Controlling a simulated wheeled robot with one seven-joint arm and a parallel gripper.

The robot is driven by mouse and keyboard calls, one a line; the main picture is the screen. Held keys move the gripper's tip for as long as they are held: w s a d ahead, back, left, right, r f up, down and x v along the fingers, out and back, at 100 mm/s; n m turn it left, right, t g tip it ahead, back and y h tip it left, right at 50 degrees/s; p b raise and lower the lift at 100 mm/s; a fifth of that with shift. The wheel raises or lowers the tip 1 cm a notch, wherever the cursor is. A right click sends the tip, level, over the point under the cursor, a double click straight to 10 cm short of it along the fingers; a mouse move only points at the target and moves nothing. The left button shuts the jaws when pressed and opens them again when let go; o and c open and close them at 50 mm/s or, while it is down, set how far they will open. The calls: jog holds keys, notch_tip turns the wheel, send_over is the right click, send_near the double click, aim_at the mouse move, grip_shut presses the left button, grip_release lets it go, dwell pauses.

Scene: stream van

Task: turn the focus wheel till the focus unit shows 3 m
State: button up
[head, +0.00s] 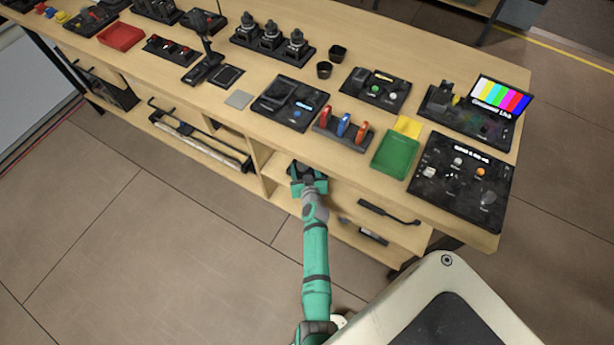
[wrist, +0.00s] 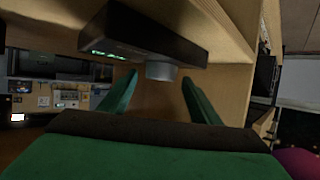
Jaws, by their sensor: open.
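The focus unit (wrist: 140,35) is a dark box in the wrist view, at the top middle, close to a wooden panel. Small green lit characters (wrist: 108,55) show on its face, too small to read surely. The focus wheel (wrist: 161,70) is a short grey cylinder sticking out from the unit. My gripper (wrist: 160,79) is open, with its green fingers to the left and right of the wheel in the picture; I see no contact. In the head view my gripper (head: 309,176) is at the bench's front, below the top. I cannot make out the unit there.
The wooden bench top (head: 352,170) overhangs my gripper and carries several black control panels, a green tray (head: 395,156) and a colour-bar screen (head: 497,97). A shelf opening (head: 285,200) lies beside my gripper. The floor (head: 170,240) in front is clear.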

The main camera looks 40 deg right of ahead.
jog(key=v, duration=0.9)
jog(key=shift+s+r, duration=0.15)
jog(key=shift+s, duration=0.2)
jog(key=shift+s, duration=0.1)
jog(key=shift+a, duration=0.1)
jog(key=s+a+r+n+t+y, duration=0.1)
jog(key=s+a+r+n, duration=0.15)
jog(key=s+a, duration=0.55)
jog(key=s+a+r+n+t+y, duration=0.1)
jog(key=s+a+r, duration=0.2)
jog(key=s+a, duration=0.55)
jog(key=s+a+r+n+y, duration=0.1)
jog(key=s+a+r+y, duration=0.1)
jog(key=s+a+r, duration=0.3)
jog(key=s+a+r+n+t+y, duration=0.1)
jog(key=s+a+r+y, duration=0.1)
jog(key=s+a+r, duration=0.4)
jog(key=a+r, duration=0.5)
jog(key=r, duration=0.3)
jog(key=shift+s, duration=0.3)
